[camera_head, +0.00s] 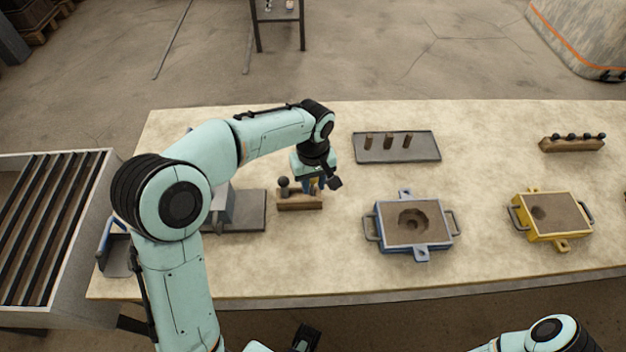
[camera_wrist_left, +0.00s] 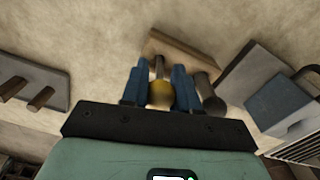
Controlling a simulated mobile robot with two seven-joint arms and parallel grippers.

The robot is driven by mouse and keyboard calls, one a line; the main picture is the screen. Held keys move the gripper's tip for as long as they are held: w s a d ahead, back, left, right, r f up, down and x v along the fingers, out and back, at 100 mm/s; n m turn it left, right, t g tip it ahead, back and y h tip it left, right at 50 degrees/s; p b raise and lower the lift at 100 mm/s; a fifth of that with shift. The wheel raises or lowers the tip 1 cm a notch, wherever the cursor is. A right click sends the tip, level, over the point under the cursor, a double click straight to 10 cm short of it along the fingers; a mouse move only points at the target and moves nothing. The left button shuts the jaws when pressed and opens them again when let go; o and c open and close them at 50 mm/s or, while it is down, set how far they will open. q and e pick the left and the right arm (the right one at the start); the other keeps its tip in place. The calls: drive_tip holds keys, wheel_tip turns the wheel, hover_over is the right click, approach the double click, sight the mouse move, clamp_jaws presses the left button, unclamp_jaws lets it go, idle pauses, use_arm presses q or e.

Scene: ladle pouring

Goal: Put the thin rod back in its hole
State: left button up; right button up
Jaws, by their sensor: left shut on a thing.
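My left gripper (camera_head: 315,184) is over the right part of a small wooden block (camera_head: 300,201) on the table. In the left wrist view its blue fingers (camera_wrist_left: 160,88) are shut on a thin rod (camera_wrist_left: 159,66) with a yellow ball knob (camera_wrist_left: 161,95). The rod points toward the wooden block, which also shows there (camera_wrist_left: 187,50). Whether its tip is in a hole, I cannot tell. A thicker rod with a dark knob (camera_head: 283,183) stands at the block's left end; it also shows beside the fingers in the left wrist view (camera_wrist_left: 212,105).
A grey tray with upright pegs (camera_head: 428,152) lies right of the gripper. A blue-framed sand mould (camera_head: 389,240) and a yellow one (camera_head: 532,231) stand farther right. A grey plate (camera_head: 250,222) is left of the block. Another wooden block with dark knobs (camera_head: 572,145) is at the far right.

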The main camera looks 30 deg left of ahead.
use_arm(q)
drive_tip(key=shift+f, duration=0.3)
use_arm(e)
drive_tip(key=shift+f, duration=0.15)
use_arm(q)
drive_tip(key=o, duration=1.6)
drive_tip(key=shift+r+p, duration=2.05)
drive_tip(key=shift+r, duration=1.05)
use_arm(e)
drive_tip(key=r, duration=0.1)
drive_tip(key=w+r, duration=0.1)
drive_tip(key=r, duration=0.2)
drive_tip(key=shift+w+r, duration=0.3)
drive_tip(key=shift+w, duration=0.1)
use_arm(q)
drive_tip(key=shift+f, duration=0.1)
